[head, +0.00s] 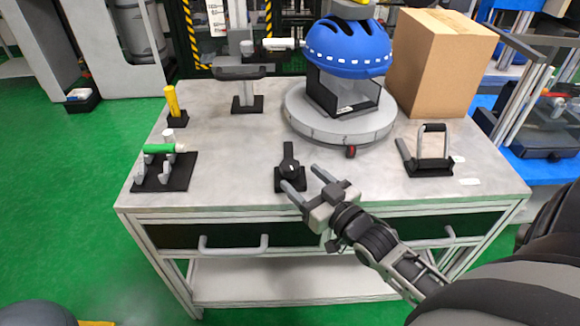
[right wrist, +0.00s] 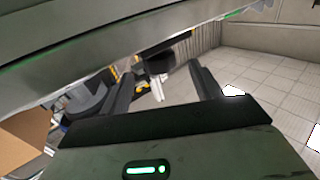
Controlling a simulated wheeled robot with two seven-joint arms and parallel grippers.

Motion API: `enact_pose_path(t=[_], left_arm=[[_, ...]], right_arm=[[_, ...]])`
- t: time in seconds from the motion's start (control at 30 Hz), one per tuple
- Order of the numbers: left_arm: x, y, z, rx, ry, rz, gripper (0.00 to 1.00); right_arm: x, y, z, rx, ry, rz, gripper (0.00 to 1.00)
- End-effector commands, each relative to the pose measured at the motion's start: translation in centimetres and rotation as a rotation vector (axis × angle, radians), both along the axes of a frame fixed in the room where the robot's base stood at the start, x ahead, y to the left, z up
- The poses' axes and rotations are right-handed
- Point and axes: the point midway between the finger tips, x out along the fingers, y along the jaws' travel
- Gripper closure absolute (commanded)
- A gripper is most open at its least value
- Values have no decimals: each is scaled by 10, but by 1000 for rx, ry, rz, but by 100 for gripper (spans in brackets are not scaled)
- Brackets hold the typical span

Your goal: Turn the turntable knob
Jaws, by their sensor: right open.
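A black knob (head: 289,164) with a raised grip stands on a small black base near the table's front edge. The round grey turntable (head: 322,128) stands behind it and carries a blue helmet (head: 347,46) on a dark stand. A small red and black part (head: 350,152) shows at the turntable's front rim. My right gripper (head: 304,181) is open and empty, just in front and to the right of the black knob. In the right wrist view, the dark knob (right wrist: 159,62) appears between the spread fingers, apart from them. My left gripper is not in view.
A cardboard box (head: 440,65) stands at the back right. A black-based handle (head: 428,150) is on the right. A rack with a green-handled tool (head: 160,148), a yellow cylinder (head: 171,100) and a grey stand (head: 245,95) are on the left. The table's middle left is clear.

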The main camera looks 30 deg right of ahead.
Motion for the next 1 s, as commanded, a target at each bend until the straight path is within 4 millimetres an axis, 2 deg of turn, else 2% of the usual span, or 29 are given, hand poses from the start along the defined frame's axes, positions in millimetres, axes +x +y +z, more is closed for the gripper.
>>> enact_pose_path(t=[0.2, 0.4, 0.6, 0.9, 0.97, 1.0], left_arm=[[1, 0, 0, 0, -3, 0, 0], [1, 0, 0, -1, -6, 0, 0], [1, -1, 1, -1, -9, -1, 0], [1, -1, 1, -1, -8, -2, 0], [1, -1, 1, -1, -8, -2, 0], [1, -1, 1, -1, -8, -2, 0]], right_arm=[[28, 1, 0, -1, -2, 0, 36], [46, 2, 0, -1, -1, 0, 36], [55, 3, 0, -1, 0, 0, 36], [56, 3, 0, -1, 0, 0, 36], [56, 3, 0, -1, 0, 0, 50], [56, 3, 0, -1, 0, 0, 61]])
